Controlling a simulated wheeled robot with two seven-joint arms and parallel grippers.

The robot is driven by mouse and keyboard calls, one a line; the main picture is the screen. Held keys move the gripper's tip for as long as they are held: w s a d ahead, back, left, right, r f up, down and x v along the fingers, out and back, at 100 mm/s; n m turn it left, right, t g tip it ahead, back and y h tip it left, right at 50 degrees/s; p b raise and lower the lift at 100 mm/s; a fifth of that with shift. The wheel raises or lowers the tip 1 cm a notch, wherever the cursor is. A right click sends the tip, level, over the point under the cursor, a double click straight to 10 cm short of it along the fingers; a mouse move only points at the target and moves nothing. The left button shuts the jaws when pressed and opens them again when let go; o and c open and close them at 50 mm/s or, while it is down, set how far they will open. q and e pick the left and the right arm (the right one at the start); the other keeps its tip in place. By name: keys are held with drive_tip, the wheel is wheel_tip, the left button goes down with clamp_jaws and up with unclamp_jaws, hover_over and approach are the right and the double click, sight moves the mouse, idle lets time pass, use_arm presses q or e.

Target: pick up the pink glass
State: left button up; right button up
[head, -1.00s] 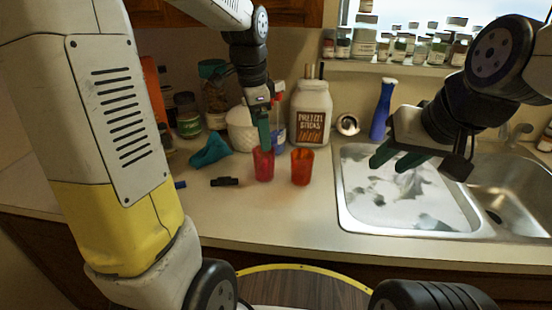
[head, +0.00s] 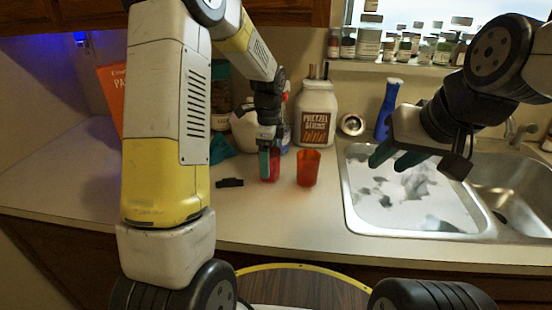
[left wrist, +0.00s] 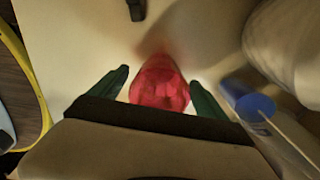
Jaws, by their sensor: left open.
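The pink glass (head: 274,166) stands on the counter, partly hidden behind my left gripper (head: 266,160) in the head view. In the left wrist view the pink glass (left wrist: 160,84) sits between the two green fingers of my left gripper (left wrist: 158,92), which are apart, one on each side of it. I cannot tell whether either finger touches it. An orange glass (head: 308,168) stands just to the right of it. My right gripper (head: 400,158) is over the sink, away from the glasses; its fingers look apart and nothing shows between them.
A pretzel jar (head: 316,114) stands behind the glasses. A black object (head: 230,183) lies to their left. A blue bottle (head: 387,110) stands behind the sink (head: 350,205). The counter in front of the glasses (head: 280,215) is clear.

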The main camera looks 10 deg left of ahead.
use_arm(q)
drive_tip(key=shift+f, duration=0.4)
drive_tip(key=shift+c, duration=0.5)
drive_tip(key=c, duration=1.6)
drive_tip(key=shift+o, duration=0.2)
drive_tip(key=shift+r, duration=0.15)
drive_tip(key=shift+r, duration=0.65)
wheel_tip(320, 180, up, 2)
drive_tip(key=shift+s+d+r, duration=0.1)
drive_tip(key=shift+r, duration=0.05)
drive_tip(key=s+d+r, duration=0.1)
drive_tip(key=s+d, duration=1)
drive_tip(key=shift+s, duration=0.2)
